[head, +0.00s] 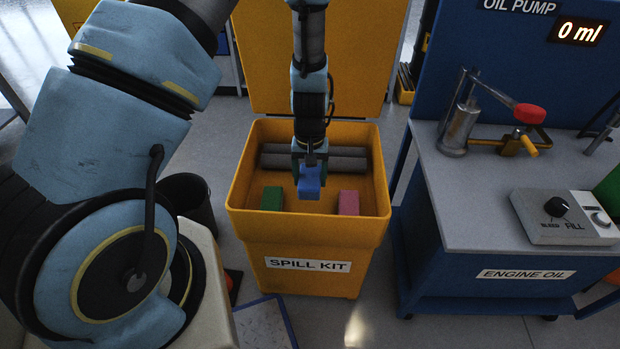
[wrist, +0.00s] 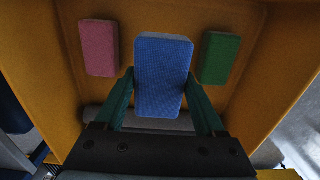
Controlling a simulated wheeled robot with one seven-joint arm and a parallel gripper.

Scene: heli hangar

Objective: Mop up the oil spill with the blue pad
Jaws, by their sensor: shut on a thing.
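The blue pad (head: 309,183) is between the fingers of my gripper (head: 310,165), which is shut on it. The pad is held inside the opening of the yellow spill kit bin (head: 240,222), between a green pad (head: 272,198) on the left and a pink pad (head: 349,202) on the right. In the wrist view the blue pad (wrist: 163,75) fills the middle, with green fingers on both sides, and looks raised above the other pads. I cannot make out a clear oil spill in either view.
Grey rolls (head: 345,158) lie at the back of the bin. The bin's open lid (head: 350,60) stands behind it. A blue-sided engine oil bench (head: 470,220) with a pump stands to the right. A dark bucket (head: 190,203) and a blue-edged tray (head: 262,325) are on the floor at left.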

